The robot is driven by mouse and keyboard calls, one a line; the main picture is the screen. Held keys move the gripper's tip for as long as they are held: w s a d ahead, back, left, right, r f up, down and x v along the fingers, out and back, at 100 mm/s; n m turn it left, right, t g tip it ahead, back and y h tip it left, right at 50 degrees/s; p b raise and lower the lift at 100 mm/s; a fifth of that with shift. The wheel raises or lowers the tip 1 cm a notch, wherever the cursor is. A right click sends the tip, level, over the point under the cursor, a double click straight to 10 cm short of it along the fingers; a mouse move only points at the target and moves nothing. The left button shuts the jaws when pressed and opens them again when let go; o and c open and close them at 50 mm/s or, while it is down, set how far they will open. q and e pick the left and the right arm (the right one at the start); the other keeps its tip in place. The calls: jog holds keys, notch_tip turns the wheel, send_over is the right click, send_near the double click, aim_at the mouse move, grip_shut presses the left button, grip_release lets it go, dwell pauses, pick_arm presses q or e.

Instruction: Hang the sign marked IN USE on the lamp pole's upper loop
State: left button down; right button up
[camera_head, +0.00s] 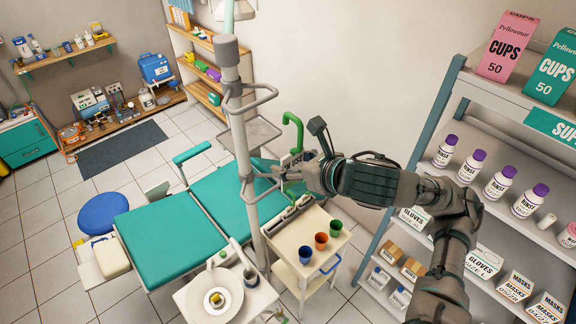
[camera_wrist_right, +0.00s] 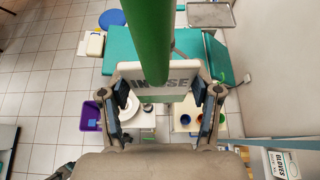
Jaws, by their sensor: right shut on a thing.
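The white IN USE sign (camera_wrist_right: 180,84) is between the fingers of my right gripper (camera_wrist_right: 160,112), which is shut on it. In the wrist view its tall green hook (camera_wrist_right: 150,40) covers part of the lettering. In the head view the green hook (camera_head: 298,130) rises above my right gripper (camera_head: 296,172), which hides much of the sign. The grey lamp pole (camera_head: 237,130) stands left of it. The upper loop (camera_head: 262,98) sticks out from the pole, apart from the hook and to its upper left. A lower loop (camera_head: 265,180) is near gripper height. My left gripper is not in view.
A teal dental chair (camera_head: 165,235) lies behind and left of the pole. A white cart (camera_head: 325,257) with several coloured cups stands below my right gripper. A shelf (camera_head: 445,100) of bottles and boxes stands at right. A small grey tray (camera_head: 250,134) is behind the pole.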

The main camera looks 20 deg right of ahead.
jog(key=shift+w, duration=0.8)
jog(key=w+a+f, duration=0.1)
jog(key=w+a, duration=0.1)
jog(key=w, duration=0.3)
jog(key=w+a+f+b, duration=0.1)
jog(key=w+a, duration=0.1)
jog(key=w, duration=0.4)
jog(key=shift+w+a+f, duration=0.25)
jog(key=shift+a+f, duration=0.05)
jog(key=shift+f, duration=0.1)
jog(key=o, duration=1.3)
